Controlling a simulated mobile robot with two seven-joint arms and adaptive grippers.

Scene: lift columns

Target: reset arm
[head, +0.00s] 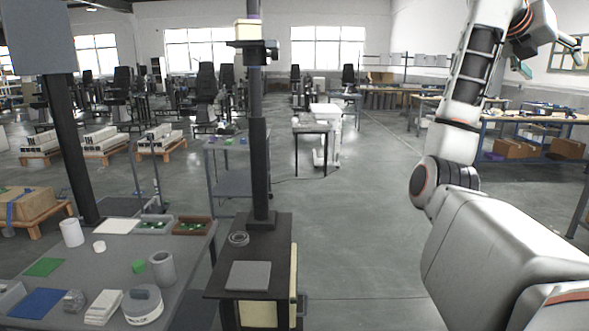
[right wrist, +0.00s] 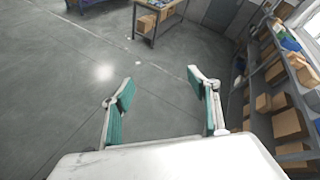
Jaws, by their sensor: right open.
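My right arm rises along the right side of the head view, bent upward. My right gripper (head: 549,55) is at the upper right, raised high with its teal-padded fingers spread. In the right wrist view the right gripper (right wrist: 165,100) is open, with nothing between its fingers and only bare floor beyond them. My left gripper is not in view.
At the lower left stands a grey table (head: 120,258) with cups, mats and small bins. Beside it is a black-topped stand (head: 222,281) with a dark column (head: 260,150). A workbench (head: 545,117) is at right; shelves (right wrist: 290,85) hold boxes. The middle floor is clear.

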